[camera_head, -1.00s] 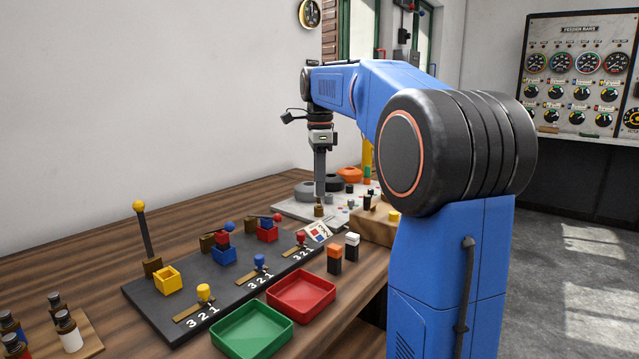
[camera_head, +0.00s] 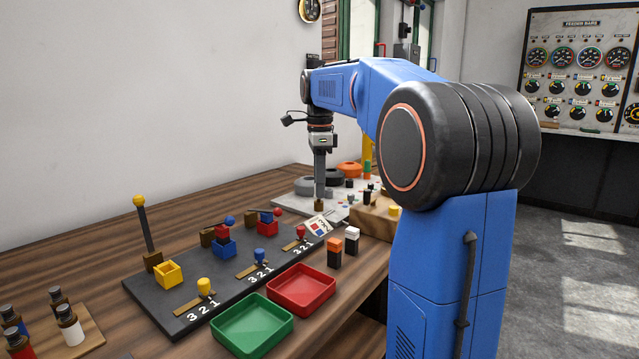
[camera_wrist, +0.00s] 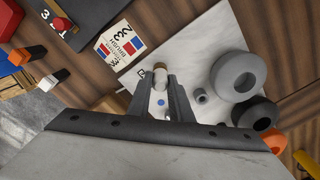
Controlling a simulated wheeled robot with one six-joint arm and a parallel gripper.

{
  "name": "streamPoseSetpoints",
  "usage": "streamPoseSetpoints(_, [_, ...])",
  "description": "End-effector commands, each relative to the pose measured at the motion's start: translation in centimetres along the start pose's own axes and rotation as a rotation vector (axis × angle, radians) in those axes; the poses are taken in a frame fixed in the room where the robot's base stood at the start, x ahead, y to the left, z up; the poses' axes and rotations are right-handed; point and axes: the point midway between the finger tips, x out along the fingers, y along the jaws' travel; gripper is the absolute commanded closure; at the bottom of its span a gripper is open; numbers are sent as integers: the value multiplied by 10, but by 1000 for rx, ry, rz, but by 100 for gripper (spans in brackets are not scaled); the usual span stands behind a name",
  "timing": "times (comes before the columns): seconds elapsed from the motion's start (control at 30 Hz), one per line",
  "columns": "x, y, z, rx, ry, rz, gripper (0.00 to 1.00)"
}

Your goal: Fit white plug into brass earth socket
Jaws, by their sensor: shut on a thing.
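My gripper (camera_head: 320,197) points straight down over the pale grey board at the back of the bench. In the wrist view its two fingers (camera_wrist: 160,86) are closed on a small cream-white piece, the white plug (camera_wrist: 160,67), mostly hidden by the fingers. The brass earth socket (camera_head: 319,205) stands on the board right at the fingertips in the head view. The plug is in line with it, but I cannot tell whether or how deep it sits in the socket.
Grey and black rings (camera_wrist: 238,76) lie close right of my gripper in the wrist view, with an orange one beyond. A printed card (camera_head: 319,225), white-topped and orange-topped blocks (camera_head: 335,252), a dark lever board (camera_head: 185,318), and red (camera_head: 330,283) and green trays stand nearer.

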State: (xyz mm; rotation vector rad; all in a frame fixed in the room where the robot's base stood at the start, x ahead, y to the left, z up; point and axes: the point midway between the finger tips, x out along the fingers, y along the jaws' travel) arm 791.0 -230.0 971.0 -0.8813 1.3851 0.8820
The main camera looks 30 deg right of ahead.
Motion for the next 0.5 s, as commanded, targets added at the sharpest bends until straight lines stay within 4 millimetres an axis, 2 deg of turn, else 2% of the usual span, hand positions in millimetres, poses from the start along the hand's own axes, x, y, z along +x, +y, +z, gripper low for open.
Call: streamPoseSetpoints(0.5, [11,0,0,0,0,0,100])
